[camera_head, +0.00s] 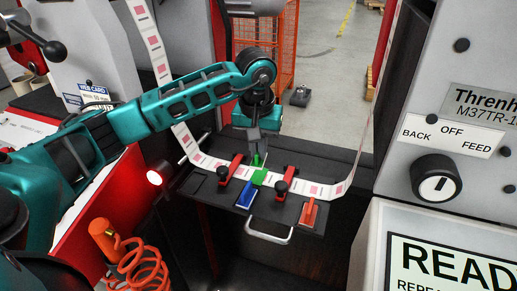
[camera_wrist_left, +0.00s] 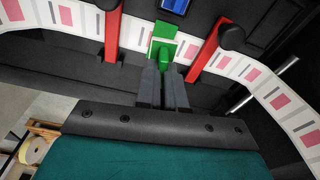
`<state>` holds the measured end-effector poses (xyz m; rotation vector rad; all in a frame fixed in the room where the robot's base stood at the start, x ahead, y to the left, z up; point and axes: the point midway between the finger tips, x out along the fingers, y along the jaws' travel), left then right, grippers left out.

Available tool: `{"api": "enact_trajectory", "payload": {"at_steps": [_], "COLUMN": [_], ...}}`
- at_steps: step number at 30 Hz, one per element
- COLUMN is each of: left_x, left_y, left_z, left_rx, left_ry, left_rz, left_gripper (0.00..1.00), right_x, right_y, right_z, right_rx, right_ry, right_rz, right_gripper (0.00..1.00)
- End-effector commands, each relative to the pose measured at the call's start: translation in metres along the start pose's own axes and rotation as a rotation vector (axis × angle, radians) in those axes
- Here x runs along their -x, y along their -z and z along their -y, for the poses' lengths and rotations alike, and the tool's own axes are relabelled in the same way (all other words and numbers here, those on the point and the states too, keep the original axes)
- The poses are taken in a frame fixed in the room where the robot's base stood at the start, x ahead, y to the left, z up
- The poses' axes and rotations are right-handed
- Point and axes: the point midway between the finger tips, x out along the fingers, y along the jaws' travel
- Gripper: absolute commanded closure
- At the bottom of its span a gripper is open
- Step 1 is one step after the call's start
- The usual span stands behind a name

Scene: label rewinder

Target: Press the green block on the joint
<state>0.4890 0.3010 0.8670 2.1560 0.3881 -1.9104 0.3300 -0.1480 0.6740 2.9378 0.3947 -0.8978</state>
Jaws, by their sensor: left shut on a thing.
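The green block (camera_head: 260,178) is at the label web (camera_head: 210,163) on the black splice table, between two red clamp bars. My left gripper (camera_head: 256,154) comes down from behind it, its fingers closed on the block's raised green grip. In the left wrist view the fingers (camera_wrist_left: 163,73) reach the green block (camera_wrist_left: 162,40), which overlaps the white web with pink labels (camera_wrist_left: 137,33). The joint cannot be made out; the block covers that part of the web. Whether the block touches the web or hovers just above cannot be told. My right gripper is not in view.
The red clamp bars (camera_head: 229,171) with black knobs flank the block closely. A blue block (camera_head: 246,195) and an orange-red piece (camera_head: 309,212) lie on the table's front part. A metal handle (camera_head: 268,234) is at its front edge. The machine panel with a dial (camera_head: 436,184) stands right.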

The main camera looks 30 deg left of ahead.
Motion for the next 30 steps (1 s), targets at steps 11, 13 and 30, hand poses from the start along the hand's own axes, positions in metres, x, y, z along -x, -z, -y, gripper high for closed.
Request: {"api": "enact_trajectory", "payload": {"at_steps": [11, 13, 30], "left_x": [0.007, 0.013, 0.030], "left_y": [0.001, 0.002, 0.004], "left_z": [0.000, 0.000, 0.000], "left_rx": [0.000, 0.001, 0.000], "left_ry": [-0.001, -0.001, 0.000], "left_rz": [-0.001, -0.002, -0.001], "left_gripper": [1.00, 1.00, 1.00], "right_x": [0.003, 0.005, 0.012], "right_y": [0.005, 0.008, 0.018], "right_z": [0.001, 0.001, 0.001], "right_rx": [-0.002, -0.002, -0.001], "right_ry": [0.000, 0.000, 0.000], "right_rz": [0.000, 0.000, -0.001], "right_gripper": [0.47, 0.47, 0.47]}}
